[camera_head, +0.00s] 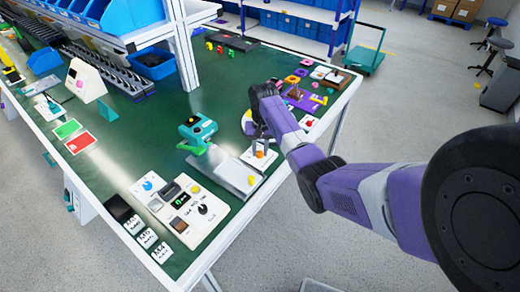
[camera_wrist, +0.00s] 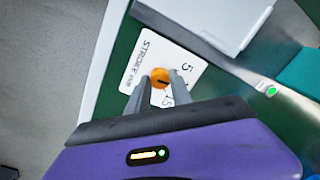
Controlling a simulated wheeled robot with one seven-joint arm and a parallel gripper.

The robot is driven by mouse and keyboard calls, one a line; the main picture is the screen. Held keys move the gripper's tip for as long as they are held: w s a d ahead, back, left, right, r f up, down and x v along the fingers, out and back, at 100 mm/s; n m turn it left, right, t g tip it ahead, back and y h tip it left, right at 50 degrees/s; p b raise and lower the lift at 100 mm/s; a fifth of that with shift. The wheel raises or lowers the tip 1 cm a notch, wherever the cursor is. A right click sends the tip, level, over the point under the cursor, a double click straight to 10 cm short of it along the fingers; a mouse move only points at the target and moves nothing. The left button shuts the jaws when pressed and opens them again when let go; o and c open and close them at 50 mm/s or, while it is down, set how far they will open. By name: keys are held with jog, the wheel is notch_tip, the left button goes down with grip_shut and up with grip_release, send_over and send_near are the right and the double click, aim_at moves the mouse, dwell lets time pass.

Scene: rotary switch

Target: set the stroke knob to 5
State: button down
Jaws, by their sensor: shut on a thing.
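The stroke knob (camera_wrist: 159,76) is a small round orange knob with a dark pointer line. It sits on a white plate (camera_wrist: 137,66) lettered "STROKE", with a digit 5 near the plate's right side and another figure below the knob, partly hidden by a finger. My gripper (camera_wrist: 160,85) has one grey finger on each side of the knob and is shut on it. The pointer line runs roughly sideways; which figure it marks is unclear. In the head view the white plate (camera_head: 258,163) lies under my gripper near the green table's right edge.
A grey flat device (camera_head: 238,175) lies close to the plate, with a teal machine (camera_head: 198,130) behind it. A white control panel (camera_head: 182,205) with a black dial lies front left. Several coloured parts (camera_head: 305,95) crowd the table beyond my gripper.

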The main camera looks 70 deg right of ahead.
aim_at(261, 152)
jog(key=n+p, duration=0.1)
jog(key=n, duration=0.3)
jog(key=shift+r, duration=0.1)
jog(key=shift+n+p, duration=0.55)
jog(key=shift+n, duration=1.25)
jog(key=c, duration=1.1)
grip_release()
jog(key=shift+c, duration=0.2)
jog(key=r, duration=0.7)
jog(key=shift+d+r, duration=0.2)
jog(key=shift+r, duration=0.15)
jog(key=shift+s, duration=0.15)
